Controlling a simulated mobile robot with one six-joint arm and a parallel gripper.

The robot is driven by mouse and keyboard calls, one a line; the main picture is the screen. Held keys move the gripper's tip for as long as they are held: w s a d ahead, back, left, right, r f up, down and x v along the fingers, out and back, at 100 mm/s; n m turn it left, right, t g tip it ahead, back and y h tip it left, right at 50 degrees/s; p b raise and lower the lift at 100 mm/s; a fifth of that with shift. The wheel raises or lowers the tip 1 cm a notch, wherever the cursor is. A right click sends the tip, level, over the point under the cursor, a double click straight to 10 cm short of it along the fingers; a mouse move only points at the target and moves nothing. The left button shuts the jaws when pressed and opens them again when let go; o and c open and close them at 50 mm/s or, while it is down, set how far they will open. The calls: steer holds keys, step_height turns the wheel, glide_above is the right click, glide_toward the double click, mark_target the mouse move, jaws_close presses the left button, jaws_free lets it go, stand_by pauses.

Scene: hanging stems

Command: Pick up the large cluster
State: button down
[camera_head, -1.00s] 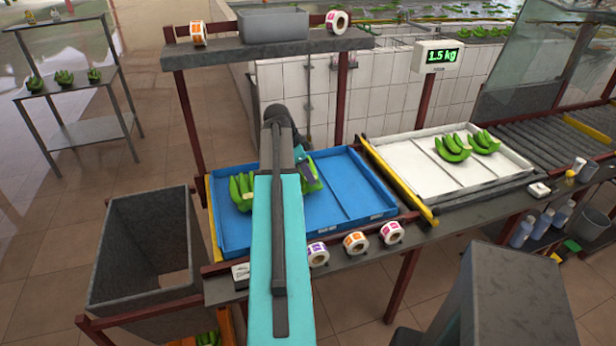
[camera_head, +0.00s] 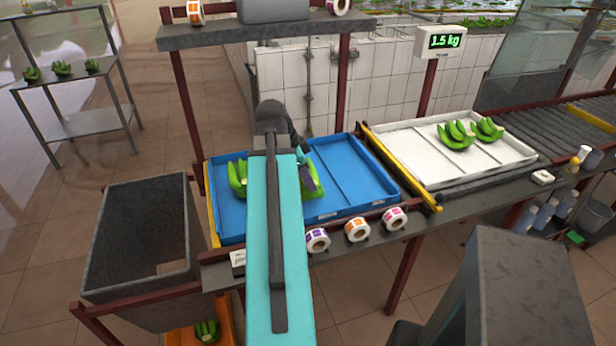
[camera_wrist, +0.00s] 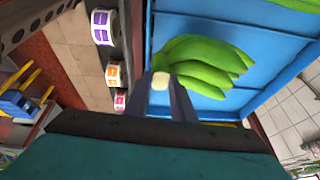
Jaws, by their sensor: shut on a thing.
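The large cluster of green bananas (camera_wrist: 205,65) fills the middle of the wrist view, over the blue tray. My gripper (camera_wrist: 165,85) is shut on it at its pale cut crown, with the bananas fanning out to the right. In the head view my arm hides the gripper and much of this cluster (camera_head: 314,178), and only a few bananas show to the right of the arm. I cannot tell whether it touches the tray floor. Another green cluster (camera_head: 237,177) lies at the left end of the blue tray (camera_head: 352,180), partly behind my arm.
A white tray (camera_head: 497,165) with two clusters stands to the right, beside a scale reading 1.5 kg (camera_head: 444,42). Label rolls (camera_head: 357,229) line the front edge. A grey bin (camera_head: 140,240) is at left, and a shelf (camera_head: 260,33) stands behind the blue tray.

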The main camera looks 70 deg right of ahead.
steer(key=shift+s+a+r+b, duration=0.1)
steer(key=shift+s+a+b, duration=0.15)
steer(key=shift+a, duration=0.35)
steer(key=shift+s+a+r+b, duration=0.1)
steer(key=shift+s+a, duration=0.1)
steer(key=shift+a, duration=0.4)
steer(key=shift+r, duration=0.1)
stand_by(0.6)
